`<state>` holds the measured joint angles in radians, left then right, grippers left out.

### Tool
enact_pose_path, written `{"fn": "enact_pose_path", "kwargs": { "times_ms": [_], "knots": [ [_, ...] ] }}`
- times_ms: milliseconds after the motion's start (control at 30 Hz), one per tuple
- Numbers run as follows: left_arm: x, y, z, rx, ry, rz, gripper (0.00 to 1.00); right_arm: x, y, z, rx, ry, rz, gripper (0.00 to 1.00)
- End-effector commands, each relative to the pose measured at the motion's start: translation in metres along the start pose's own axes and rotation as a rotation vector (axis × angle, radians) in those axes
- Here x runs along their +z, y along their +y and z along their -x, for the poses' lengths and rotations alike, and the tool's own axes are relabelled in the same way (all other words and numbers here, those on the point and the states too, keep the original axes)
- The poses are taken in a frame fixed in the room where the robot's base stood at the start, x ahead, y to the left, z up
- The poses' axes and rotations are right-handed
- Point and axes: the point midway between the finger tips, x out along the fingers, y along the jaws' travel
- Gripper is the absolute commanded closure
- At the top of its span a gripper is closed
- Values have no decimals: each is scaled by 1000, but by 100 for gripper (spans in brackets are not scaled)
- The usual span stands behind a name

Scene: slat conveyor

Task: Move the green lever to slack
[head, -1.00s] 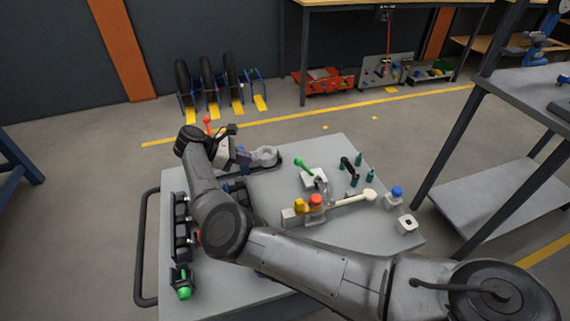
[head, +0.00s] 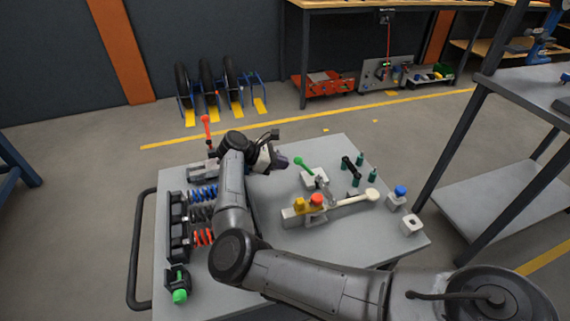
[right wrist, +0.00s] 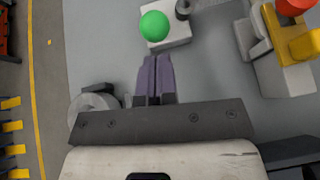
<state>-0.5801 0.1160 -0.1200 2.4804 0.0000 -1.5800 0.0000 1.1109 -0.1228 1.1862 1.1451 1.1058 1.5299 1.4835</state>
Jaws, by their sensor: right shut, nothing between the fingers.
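The green lever (head: 308,168) has a round green knob and rises from a pale block, tilted to the left in the head view. In the right wrist view its green knob (right wrist: 154,26) lies just beyond my fingertips. My right gripper (head: 282,162) is shut and empty, its purple fingers pressed together and pointing at the lever. In the head view a small gap shows between fingertips and knob; contact is not seen. The fingers also show in the right wrist view (right wrist: 156,60). No slack label is readable. My left gripper is out of view.
Dark green pegs (head: 372,174) stand behind. The grey tabletop (head: 300,255) is partly clear.

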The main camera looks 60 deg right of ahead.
Motion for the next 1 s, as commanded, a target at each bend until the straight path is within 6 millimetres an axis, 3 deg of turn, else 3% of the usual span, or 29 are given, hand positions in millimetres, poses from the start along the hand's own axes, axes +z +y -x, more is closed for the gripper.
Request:
{"fn": "enact_pose_path", "kwargs": {
  "times_ms": [1000],
  "knots": [
    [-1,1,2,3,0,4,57,19,1,-10,-6,73,5,100]
  ]
}}
